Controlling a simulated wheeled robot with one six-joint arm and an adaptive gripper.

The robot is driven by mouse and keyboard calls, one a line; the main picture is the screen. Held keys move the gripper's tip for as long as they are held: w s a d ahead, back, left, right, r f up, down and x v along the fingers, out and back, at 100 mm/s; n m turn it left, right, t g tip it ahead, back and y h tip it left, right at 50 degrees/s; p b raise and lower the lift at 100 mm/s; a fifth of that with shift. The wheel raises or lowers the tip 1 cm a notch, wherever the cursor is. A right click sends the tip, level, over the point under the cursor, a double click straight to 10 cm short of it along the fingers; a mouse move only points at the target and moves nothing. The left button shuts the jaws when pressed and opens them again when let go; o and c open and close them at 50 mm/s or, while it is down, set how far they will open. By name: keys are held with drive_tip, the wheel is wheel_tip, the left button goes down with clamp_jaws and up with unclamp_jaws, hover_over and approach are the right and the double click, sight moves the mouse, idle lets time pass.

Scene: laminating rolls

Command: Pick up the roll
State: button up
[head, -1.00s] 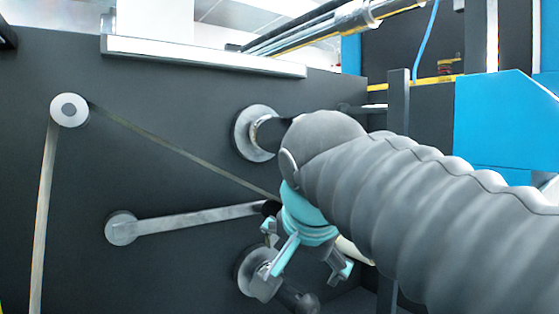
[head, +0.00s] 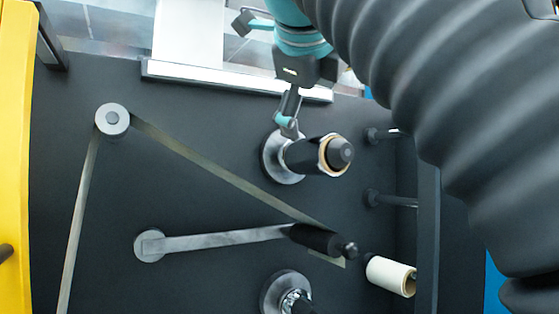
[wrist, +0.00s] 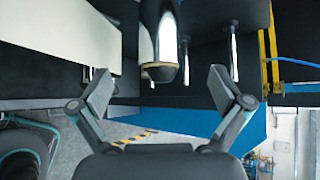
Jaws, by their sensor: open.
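A black roll (head: 306,155) with a tan core ring at its free end sits on the upper spindle of the dark machine panel. In the wrist view the roll (wrist: 158,40) points toward me, its end between my fingers in the picture. A short cream roll (head: 385,274) is on a lower peg at the right. I cannot tell which roll is meant. My gripper (wrist: 160,80) is open and empty, fingers spread wide. In the head view my gripper (head: 266,76) is above the black roll, one finger close to its wall end; contact is unclear.
A web strip (head: 220,178) runs from a small upper-left roller (head: 112,120) to a black roller (head: 315,240) on a swing arm. Another spindle (head: 288,295) is below. Bare pegs (head: 392,199) stick out at the right. A metal ledge (head: 200,73) crosses above.

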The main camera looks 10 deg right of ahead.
sight(311, 144)
drive_tip(key=b+x, duration=0.1)
drive_tip(key=x, duration=0.7)
drive_tip(key=shift+w+d+f, duration=0.1)
drive_tip(key=shift+f+b+x, duration=0.25)
drive_tip(key=shift+b+x, duration=0.4)
drive_tip(key=shift+x, duration=2)
drive_tip(key=shift+d, duration=0.15)
drive_tip(key=c, duration=1.3)
